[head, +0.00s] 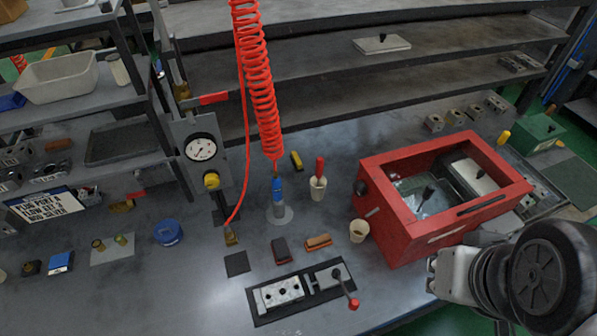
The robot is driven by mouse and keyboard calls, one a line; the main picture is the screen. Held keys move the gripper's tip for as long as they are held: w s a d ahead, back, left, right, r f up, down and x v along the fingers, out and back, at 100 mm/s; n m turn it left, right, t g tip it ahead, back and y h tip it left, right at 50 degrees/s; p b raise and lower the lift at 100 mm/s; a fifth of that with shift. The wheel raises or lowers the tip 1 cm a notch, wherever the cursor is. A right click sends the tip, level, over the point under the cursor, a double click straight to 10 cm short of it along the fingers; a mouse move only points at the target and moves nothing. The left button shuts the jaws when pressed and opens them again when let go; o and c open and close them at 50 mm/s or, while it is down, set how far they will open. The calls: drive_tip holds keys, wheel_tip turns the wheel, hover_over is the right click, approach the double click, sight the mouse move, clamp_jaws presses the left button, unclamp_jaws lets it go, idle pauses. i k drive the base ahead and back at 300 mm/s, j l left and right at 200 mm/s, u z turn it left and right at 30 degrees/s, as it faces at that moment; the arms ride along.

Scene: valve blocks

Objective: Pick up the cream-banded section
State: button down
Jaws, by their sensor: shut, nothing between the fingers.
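No cream band can be made out on any block at this size, so I cannot tell which one is the cream-banded section. Candidates are a silver block (279,292) in the dark fixture at the front, small metal blocks (456,117) at the back right, and blocks (47,171) on the left shelf. My gripper (432,274) is at the lower right, in front of the red box, shut and empty. It is apart from all these blocks, and the arm partly hides it.
A red open-topped box (400,222) stands beside my gripper. A red coiled hose (258,85) hangs over the bench, near a gauge stand (201,150). The fixture's red-knobbed lever (353,302), cups (318,187) and brushes (319,241) occupy the middle.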

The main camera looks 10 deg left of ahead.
sight(282, 293)
drive_tip(key=u, duration=1.4)
